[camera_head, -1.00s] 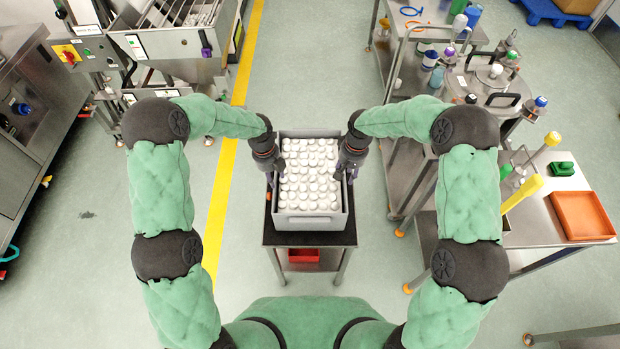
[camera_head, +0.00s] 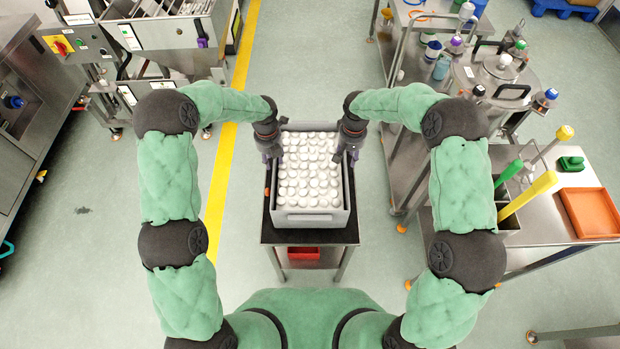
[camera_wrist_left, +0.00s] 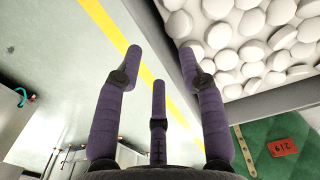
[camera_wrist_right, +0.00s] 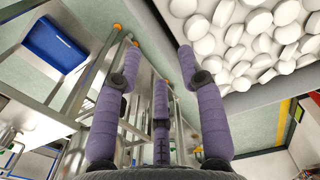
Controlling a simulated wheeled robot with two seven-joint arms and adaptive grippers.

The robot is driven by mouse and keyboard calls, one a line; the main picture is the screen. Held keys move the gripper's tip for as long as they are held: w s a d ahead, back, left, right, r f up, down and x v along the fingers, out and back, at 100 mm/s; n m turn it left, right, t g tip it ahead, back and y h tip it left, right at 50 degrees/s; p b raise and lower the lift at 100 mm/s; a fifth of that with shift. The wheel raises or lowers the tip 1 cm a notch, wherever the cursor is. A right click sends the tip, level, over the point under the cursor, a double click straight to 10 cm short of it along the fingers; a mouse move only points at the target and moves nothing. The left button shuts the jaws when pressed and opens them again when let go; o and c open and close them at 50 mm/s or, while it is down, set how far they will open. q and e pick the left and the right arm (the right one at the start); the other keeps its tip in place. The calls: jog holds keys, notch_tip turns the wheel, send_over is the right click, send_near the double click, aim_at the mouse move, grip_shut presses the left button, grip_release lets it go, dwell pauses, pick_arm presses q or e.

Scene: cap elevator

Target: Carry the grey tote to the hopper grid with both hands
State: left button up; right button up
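The grey tote (camera_head: 310,219), filled with white caps (camera_head: 308,176), stands on a small black-topped cart (camera_head: 310,236). It shows in the left wrist view (camera_wrist_left: 265,100) and the right wrist view (camera_wrist_right: 260,95). My left gripper (camera_head: 275,160) is at the tote's left wall, its purple fingers spread, one close to the rim and the others outside. My right gripper (camera_head: 345,157) is likewise open at the right wall. Whether the fingers touch the walls cannot be told. A steel hopper with a slotted grid (camera_head: 175,9) stands at the upper left.
A red bin (camera_head: 303,253) sits on the cart's lower shelf. A steel trolley with a lidded pot (camera_head: 500,73) and a bench with an orange tray (camera_head: 591,213) stand on the right. A yellow floor line (camera_head: 219,185) runs left of the cart, with clear floor around it.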

aim_at(346, 166)
pick_arm(q)
notch_tip(346, 166, down, 7)
jog(key=shift+f, duration=0.2)
pick_arm(e)
notch_tip(346, 166, down, 7)
jog(key=shift+f, duration=0.2)
pick_arm(q)
grip_shut()
pick_arm(e)
grip_shut()
pick_arm(q)
jog(key=shift+w+r, duration=0.15)
pick_arm(e)
jog(key=shift+w+r, duration=0.15)
